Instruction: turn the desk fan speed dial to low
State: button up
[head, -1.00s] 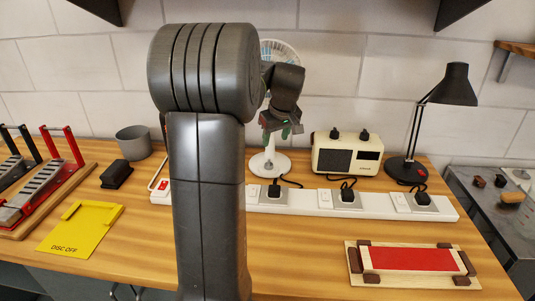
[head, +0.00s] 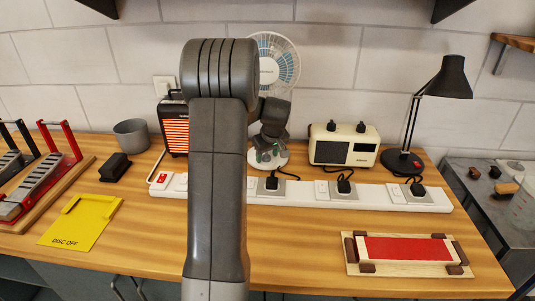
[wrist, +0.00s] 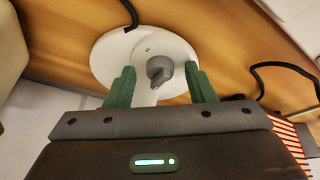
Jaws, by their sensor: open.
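The desk fan (head: 278,62) stands at the back of the bench, with a white round base, partly hidden behind my arm in the head view. In the wrist view its white base (wrist: 110,50) carries a grey speed dial (wrist: 160,70) with a raised pointer knob. My gripper (wrist: 161,85) is open, its two green fingers on either side of the dial, with a gap on each side. Contact with the dial cannot be made out. In the head view my gripper (head: 267,155) is low at the fan base. The dial's markings are not readable.
A white power strip (head: 305,195) with plugs and cords runs in front of the fan. A cream radio-like box (head: 343,147) and black lamp (head: 445,80) stand right. A glowing heater (head: 174,133) stands left. A dark cord (wrist: 285,68) lies near the base.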

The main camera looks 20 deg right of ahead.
jog(key=c, duration=1)
jog(key=shift+o, duration=0.2)
